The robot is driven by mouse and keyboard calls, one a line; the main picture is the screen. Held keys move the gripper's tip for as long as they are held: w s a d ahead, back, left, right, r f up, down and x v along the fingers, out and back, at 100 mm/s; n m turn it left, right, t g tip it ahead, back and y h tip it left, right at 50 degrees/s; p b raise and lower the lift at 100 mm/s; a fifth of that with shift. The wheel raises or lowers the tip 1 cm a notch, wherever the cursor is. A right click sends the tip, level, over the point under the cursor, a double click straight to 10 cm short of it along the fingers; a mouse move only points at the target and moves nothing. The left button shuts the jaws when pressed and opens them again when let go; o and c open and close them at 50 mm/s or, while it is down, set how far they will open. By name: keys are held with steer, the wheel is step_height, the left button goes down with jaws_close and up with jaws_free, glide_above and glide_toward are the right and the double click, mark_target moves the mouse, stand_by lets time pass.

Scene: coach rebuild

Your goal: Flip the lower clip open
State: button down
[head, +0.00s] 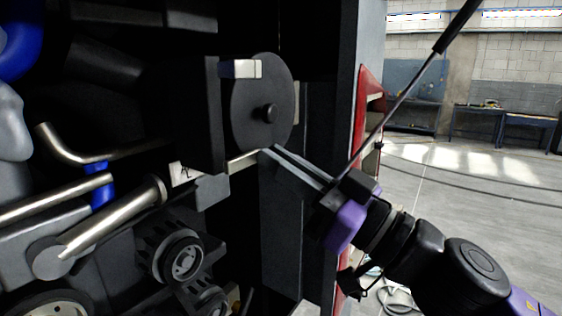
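A dark round disc (254,110) with a central knob stands upright in the open bay.
A dark upright plate (214,116) stands left of the disc. Metal pipes (110,217) and a pulley-like part (180,258) fill the lower left. The bay's dark post (349,70) and a red panel (367,110) stand close behind my arm. Open floor (460,190) lies to the right.

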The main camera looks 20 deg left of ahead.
steer(key=shift+s+t, duration=0.1)
steer(key=shift+t, duration=0.2)
steer(key=s+m+t+h+b, duration=0.2)
steer(key=s+m+t+h, duration=0.3)
steer(key=h, duration=0.9)
steer(key=s+a+m+t+h+b, duration=0.1)
steer(key=s+m+t+h+b, duration=0.2)
steer(key=m+t+h, duration=0.9)
steer(key=shift+s+a+m+t+h, duration=0.15)
steer(key=shift+s+m+t+h, duration=0.15)
steer(key=shift+s+m+h, duration=1)
steer(key=shift+w+r+m+h, duration=0.2)
steer(key=shift+w+m+h, duration=0.1)
steer(key=shift+h, duration=0.2)
steer(key=c, duration=1.5)
jaws_free()
steer(key=shift+f, duration=0.1)
